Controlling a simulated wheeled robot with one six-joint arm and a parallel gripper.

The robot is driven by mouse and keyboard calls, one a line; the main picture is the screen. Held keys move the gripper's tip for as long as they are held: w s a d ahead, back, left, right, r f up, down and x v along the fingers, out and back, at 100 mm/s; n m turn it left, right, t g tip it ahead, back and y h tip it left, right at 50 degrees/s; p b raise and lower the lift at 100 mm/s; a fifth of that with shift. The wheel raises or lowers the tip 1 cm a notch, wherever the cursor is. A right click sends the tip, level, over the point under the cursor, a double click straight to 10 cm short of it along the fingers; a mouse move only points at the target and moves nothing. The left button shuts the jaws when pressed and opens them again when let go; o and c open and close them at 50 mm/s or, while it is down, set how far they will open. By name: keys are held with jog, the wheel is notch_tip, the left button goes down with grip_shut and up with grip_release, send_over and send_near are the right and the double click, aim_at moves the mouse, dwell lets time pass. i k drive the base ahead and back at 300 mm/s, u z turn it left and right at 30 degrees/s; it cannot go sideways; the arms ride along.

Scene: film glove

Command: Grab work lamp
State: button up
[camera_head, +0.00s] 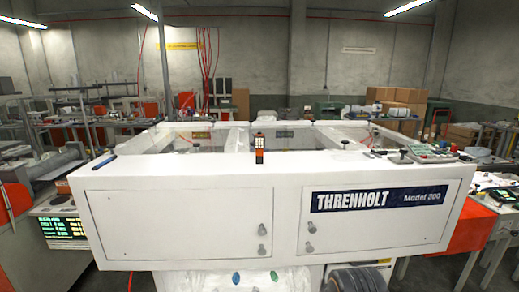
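A small upright orange and black object (259,148) stands near the middle of the white machine's top (200,170). It has pale spots on its upper part and looks most like the work lamp, but it is too small for me to be certain. It stands apart from other objects, with bare white surface on both sides. My gripper is not in view.
A dark pen-like object (103,163) lies at the machine top's left end. A small dark knob-like item (345,142) sits right of centre. A control panel (428,153) and small dark items lie at the right end. Open frame bays lie behind.

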aim_at(258, 141)
jog(key=k, duration=0.55)
jog(key=u, duration=0.85)
jog(key=i, duration=0.6)
jog(key=u, duration=0.55)
jog(key=i, duration=0.9)
jog(key=z, duration=0.35)
